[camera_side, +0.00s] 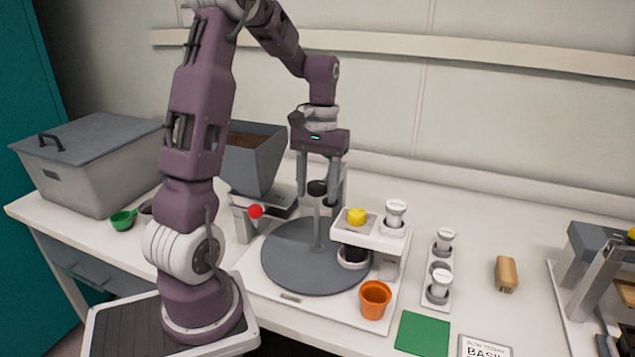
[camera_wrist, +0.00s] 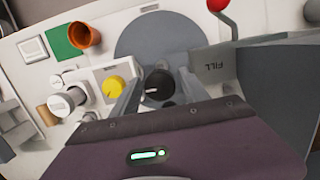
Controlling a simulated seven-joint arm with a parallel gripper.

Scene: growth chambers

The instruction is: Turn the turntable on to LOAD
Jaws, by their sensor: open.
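The turntable is a flat grey disc (camera_side: 285,265) on a white base, and it also shows in the wrist view (camera_wrist: 140,38). A thin post (camera_side: 318,228) rises from its middle, topped by a black knob (camera_side: 317,188). My gripper (camera_side: 319,200) is open and points down over the post. In the wrist view the black knob (camera_wrist: 158,85) lies between the two fingers of my gripper (camera_wrist: 158,92); I cannot tell whether they touch it. A dark pot (camera_side: 352,256) sits at the disc's right edge, under a white stand. I cannot read a LOAD mark.
A grey hopper (camera_side: 252,155) with a red-balled lever (camera_side: 256,211) stands left of the disc; FILL shows in the wrist view. The white stand (camera_side: 365,235) carries a yellow knob (camera_side: 356,215). An orange pot (camera_side: 375,299) and green mat (camera_side: 423,335) are near the front.

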